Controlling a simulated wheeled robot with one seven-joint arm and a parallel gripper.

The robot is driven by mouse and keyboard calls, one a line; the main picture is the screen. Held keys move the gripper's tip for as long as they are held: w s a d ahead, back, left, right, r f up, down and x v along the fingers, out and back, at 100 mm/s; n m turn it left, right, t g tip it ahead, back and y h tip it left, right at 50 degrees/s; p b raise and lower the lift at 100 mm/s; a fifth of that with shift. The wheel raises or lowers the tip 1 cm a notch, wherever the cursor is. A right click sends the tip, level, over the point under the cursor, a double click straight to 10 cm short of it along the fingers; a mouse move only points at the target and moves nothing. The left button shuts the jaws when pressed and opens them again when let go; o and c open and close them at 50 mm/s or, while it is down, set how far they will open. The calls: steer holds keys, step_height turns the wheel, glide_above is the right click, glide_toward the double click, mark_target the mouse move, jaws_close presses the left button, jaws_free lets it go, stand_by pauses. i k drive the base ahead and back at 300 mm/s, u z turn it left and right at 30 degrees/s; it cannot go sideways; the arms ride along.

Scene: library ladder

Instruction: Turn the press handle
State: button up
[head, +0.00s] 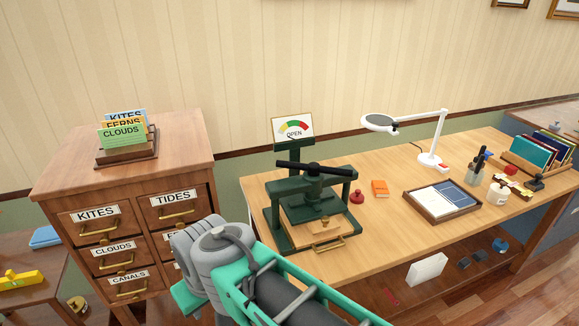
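The dark green press (272,222) stands on the left part of the wooden table. Its press handle (330,170) is a black bar with rounded ends, lying roughly level across the top of the screw. A wooden drawer or tray with a brass pull (327,245) sits at the base under the press plate. My grey and teal arm fills the bottom middle, in front of and below the press. My gripper is not visible in this view.
A wooden cabinet (130,180) with labelled drawers and a card rack stands left of the table. The table's front middle is clear.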

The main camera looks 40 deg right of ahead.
mark_target(314, 169)
steer(key=u, duration=1.2)
steer(key=k, duration=1.15)
steer(key=z, duration=1.55)
steer(key=i, duration=0.15)
steer(key=u, duration=0.1)
